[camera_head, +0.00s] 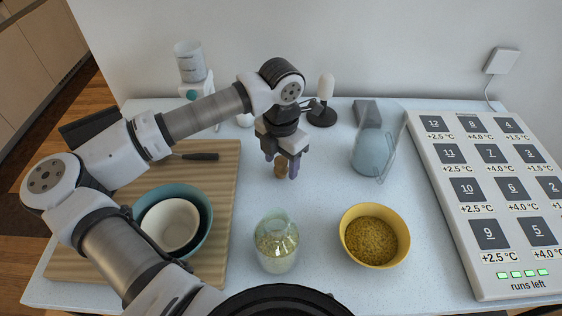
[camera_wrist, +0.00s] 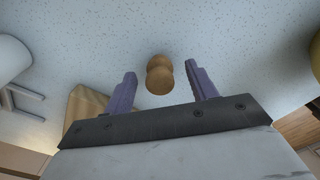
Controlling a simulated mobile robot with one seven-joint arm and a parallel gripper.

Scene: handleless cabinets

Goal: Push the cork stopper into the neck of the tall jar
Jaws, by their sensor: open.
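The cork stopper (camera_head: 280,171) is small and brown and sits on the pale countertop, partly hidden by my gripper in the head view. The wrist view shows it as a rounded, waisted cork (camera_wrist: 159,76) lying between the lines of my two fingers. My gripper (camera_head: 282,166) points down over the cork with its purple fingers apart; in the wrist view the fingers (camera_wrist: 160,72) stand either side of it with gaps. I cannot tell the exact height of the fingertips. The glass jar (camera_head: 277,247) stands nearer the front, part filled with pale contents, its mouth uncovered.
A yellow bowl of grains (camera_head: 374,236) stands right of the jar. A teal bowl (camera_head: 205,236) with a white bowl (camera_head: 170,225) sits left on the wooden board (camera_head: 226,190). A glass vessel (camera_head: 374,152) and a large numbered panel (camera_head: 470,245) are at right. Counter between cork and jar is clear.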

